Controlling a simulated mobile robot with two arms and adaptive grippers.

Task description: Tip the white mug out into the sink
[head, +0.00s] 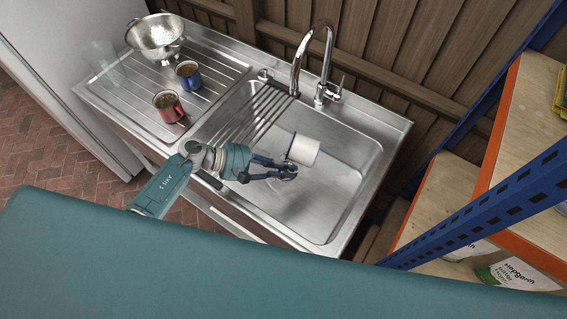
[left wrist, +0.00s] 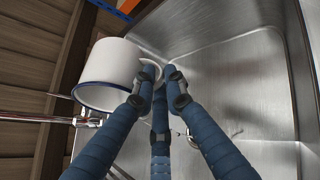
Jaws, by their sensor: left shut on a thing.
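The white mug (head: 304,151) with a dark blue rim is over the sink basin (head: 335,190), tipped onto its side with the rim toward the left in the head view. My left gripper (head: 288,172) is shut on its handle, on the near side of the mug. In the left wrist view the mug (left wrist: 108,72) is left of the fingertips (left wrist: 156,82), and its handle shows between them. The inside of the mug is hidden, and I see no liquid stream.
The chrome tap (head: 322,75) rises behind the basin. On the drainboard (head: 135,95) stand a red mug (head: 166,104), a blue mug (head: 188,75), a colander (head: 157,34) and a clear glass (head: 103,52). A shelf with a blue post (head: 490,205) is at right.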

